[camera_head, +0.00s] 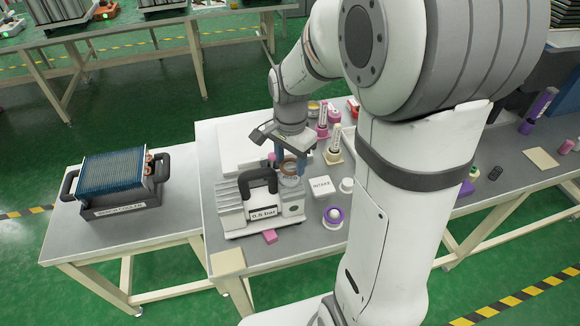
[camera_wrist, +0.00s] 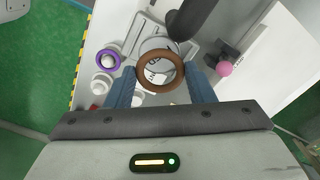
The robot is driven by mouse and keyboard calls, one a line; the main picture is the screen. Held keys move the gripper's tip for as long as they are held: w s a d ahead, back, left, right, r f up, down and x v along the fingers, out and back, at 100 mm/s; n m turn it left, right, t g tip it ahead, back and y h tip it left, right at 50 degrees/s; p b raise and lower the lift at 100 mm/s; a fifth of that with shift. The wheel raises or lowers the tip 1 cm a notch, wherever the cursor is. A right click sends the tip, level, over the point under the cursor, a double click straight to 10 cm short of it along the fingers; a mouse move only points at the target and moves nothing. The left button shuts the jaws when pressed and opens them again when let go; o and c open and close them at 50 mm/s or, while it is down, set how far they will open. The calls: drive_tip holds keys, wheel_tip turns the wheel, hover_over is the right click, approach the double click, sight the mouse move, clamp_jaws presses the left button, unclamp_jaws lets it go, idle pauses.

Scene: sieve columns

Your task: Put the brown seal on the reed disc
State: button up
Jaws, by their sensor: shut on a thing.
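The brown seal is a ring (camera_wrist: 142,73), held flat between the two blue fingers of my gripper (camera_wrist: 164,77). It also shows in the head view (camera_head: 281,166), just behind the right end of the black-handled unit. Through the ring's opening, the wrist view shows a pale round part (camera_wrist: 158,44) with dark lettering. This may be the reed disc, but I cannot read the letters. The seal lies over part of it. I cannot tell whether the two touch.
The "0.5 bar" unit's black handle (camera_head: 244,186) rises close to my gripper. A purple ring (camera_head: 326,220) surrounds a white piece to the right. A white INTAKE block (camera_head: 321,186) stands near. A finned cooler (camera_head: 112,172) sits on the left table.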

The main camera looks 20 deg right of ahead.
sight(290, 178)
drive_tip(key=shift+s+a+f, duration=0.1)
drive_tip(key=shift+f, duration=1.4)
drive_tip(key=shift+f, duration=0.2)
drive_tip(key=o, duration=0.9)
wheel_tip(290, 178, up, 12)
drive_tip(key=shift+s+d+f+n+t, duration=0.1)
drive_tip(key=shift+s+n+t, duration=0.35)
drive_tip(key=shift+s+n, duration=1.7)
drive_tip(key=shift+s+d+f+n+t, duration=0.1)
drive_tip(key=shift+s+n+t, duration=0.4)
drive_tip(key=shift+s+n, duration=1.6)
drive_tip(key=shift+s+d+f+n+t, duration=0.1)
drive_tip(key=shift+s+n+t, duration=0.35)
drive_tip(key=shift+s+n, duration=1.65)
